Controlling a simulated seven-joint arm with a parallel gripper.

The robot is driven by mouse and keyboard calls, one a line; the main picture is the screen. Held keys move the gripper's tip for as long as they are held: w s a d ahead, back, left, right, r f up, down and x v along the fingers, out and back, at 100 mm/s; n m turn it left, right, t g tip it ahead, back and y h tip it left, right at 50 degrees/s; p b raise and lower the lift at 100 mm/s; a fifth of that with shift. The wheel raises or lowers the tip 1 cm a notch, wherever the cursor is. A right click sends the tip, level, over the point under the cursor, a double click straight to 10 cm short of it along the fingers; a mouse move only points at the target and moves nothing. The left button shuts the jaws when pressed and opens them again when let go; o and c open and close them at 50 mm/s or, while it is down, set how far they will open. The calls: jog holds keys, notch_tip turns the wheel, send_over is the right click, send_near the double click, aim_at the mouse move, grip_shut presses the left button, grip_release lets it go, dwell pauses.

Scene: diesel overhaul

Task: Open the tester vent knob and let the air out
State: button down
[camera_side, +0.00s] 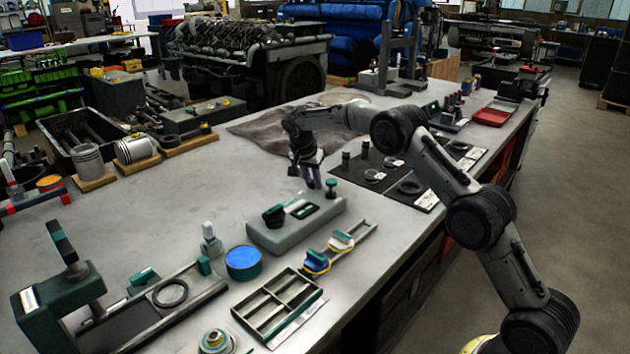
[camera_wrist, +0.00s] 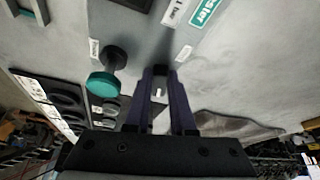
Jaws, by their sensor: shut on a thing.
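The tester (camera_side: 270,238) is a grey box on the bench in the side view, with a black knob (camera_side: 273,214) and a small display on top. A teal-capped knob (camera_side: 331,186) stands at its far right end. That teal knob (camera_wrist: 104,82) also shows left of my fingers in the wrist view. My gripper (camera_side: 313,182) points down at the tester's far edge. In the wrist view my gripper (camera_wrist: 160,76) is shut on a small dark piece, taken as the vent knob (camera_wrist: 159,70), beside a small white label. The fingers hide most of it, so its turn cannot be told.
A blue-lidded tin (camera_side: 243,261), a divided tray (camera_side: 279,308) and a rail with coloured parts (camera_side: 342,244) lie near the tester. A dark mat with rings (camera_side: 410,186) lies to the right. A crumpled cloth (camera_side: 270,128) lies behind.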

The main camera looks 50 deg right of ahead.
jog(key=m+g, duration=0.1)
jog(key=m, duration=0.2)
jog(key=shift+w, duration=0.2)
jog(key=shift+s, duration=0.1)
jog(key=c, duration=0.8)
grip_release()
jog(key=shift+o, duration=0.2)
jog(key=shift+r, duration=2.75)
jog(key=shift+r, duration=0.1)
